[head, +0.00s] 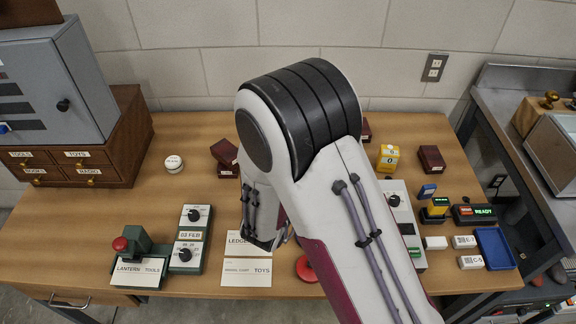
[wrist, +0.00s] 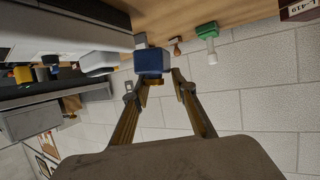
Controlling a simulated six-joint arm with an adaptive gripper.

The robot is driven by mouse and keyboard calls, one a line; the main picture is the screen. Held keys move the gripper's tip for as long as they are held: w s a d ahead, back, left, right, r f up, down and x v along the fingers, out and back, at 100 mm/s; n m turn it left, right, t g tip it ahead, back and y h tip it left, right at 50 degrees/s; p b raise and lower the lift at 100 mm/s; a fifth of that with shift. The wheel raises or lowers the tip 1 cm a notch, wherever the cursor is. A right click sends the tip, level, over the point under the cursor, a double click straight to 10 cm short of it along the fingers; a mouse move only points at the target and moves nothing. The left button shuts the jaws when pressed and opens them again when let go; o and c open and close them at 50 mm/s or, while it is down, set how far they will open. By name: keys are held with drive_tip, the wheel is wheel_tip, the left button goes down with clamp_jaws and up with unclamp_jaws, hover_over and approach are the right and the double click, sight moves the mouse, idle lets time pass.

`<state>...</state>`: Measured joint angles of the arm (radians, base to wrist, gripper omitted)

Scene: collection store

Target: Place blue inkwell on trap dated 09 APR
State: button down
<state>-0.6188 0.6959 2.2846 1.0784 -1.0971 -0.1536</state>
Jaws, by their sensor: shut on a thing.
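My gripper (wrist: 158,84) shows in the wrist view with its two fingers closed on a dark blue block-like thing, the blue inkwell (wrist: 152,60), held at the fingertips. In the head view my arm covers the middle of the table, and the inkwell cannot be made out there. No label reading 09 APR is legible in either view. A green-framed unit with dials (head: 190,238) at the left front carries a label reading like 02 or 03 FEB. A pale unit with a dial (head: 394,201) stands right of my arm, partly hidden by it.
Dark red boxes (head: 431,158) and a yellow box (head: 388,158) stand at the back. A blue tray (head: 495,248) and a READY display (head: 474,213) are at the right. A red-knobbed device (head: 128,243) stands front left. Bare wood lies left of centre.

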drive_tip(key=shift+w+a, duration=0.1)
drive_tip(key=w+a+n+t+y, duration=0.1)
drive_tip(key=w+a+n+y, duration=0.25)
drive_tip(key=a, duration=0.55)
drive_tip(key=w+a+n+y, duration=0.2)
drive_tip(key=w+a, duration=0.3)
drive_tip(key=a, duration=0.3)
wheel_tip(320, 180, up, 4)
drive_tip(key=n+g+y, duration=0.5)
drive_tip(key=n+y, duration=0.5)
drive_tip(key=n, duration=0.1)
hover_over(170, 162)
drive_tip(key=shift+w+m, duration=0.1)
drive_tip(key=shift+m, duration=0.15)
drive_tip(key=shift+f, duration=3.1)
drive_tip(key=shift+f, duration=1.85)
